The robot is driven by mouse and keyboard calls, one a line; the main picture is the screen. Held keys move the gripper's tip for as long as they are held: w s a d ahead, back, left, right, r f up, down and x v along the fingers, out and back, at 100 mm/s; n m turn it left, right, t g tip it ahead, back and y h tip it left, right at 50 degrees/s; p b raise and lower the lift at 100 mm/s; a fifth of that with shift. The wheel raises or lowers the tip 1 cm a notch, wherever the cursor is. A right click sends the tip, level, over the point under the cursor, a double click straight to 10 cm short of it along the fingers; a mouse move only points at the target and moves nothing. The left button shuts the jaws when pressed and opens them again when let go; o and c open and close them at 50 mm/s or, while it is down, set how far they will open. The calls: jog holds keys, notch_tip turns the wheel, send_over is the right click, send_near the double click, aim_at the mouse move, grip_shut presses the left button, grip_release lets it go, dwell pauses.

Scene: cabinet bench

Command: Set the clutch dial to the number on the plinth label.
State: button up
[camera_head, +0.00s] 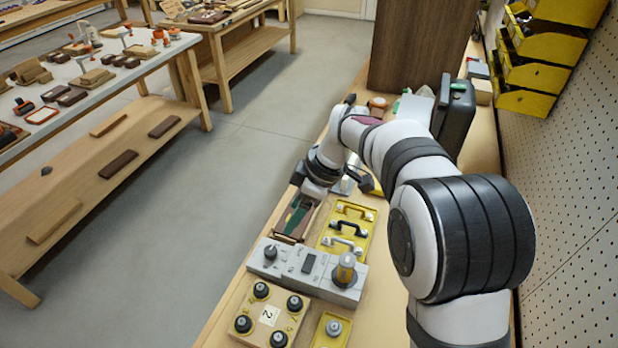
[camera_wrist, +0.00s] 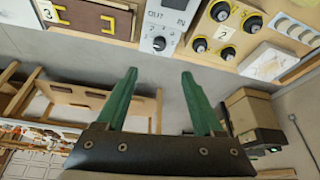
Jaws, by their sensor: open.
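My gripper (camera_wrist: 159,73) is open and empty, its two green fingers apart. In the head view its green fingers (camera_head: 296,216) show over a brown tray, just behind the grey box (camera_head: 302,266). The box carries a round dial (camera_head: 270,252), a small lever and a yellow-and-grey upright part (camera_head: 345,268). In the wrist view a dark dial (camera_wrist: 159,43) sits below the words OUT and IN, beyond the fingertips and apart from them. Its setting is too small to read. A wooden block (camera_head: 248,322) with black knobs bears a label "2" (camera_head: 268,315). Another label (camera_wrist: 46,12) reads "3". I cannot tell which is the plinth label.
A yellow tray (camera_head: 325,240) with several handles lies beside the brown tray. A smaller yellow tray (camera_head: 318,338) with a grey knob stands right of the wooden block. A dark case (camera_head: 455,118) stands farther back. A pegboard wall (camera_head: 570,180) bounds the right; open floor lies left.

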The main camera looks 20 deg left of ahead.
aim_at(271, 249)
jog(key=x, duration=1.5)
jog(key=shift+f, duration=0.35)
grip_shut()
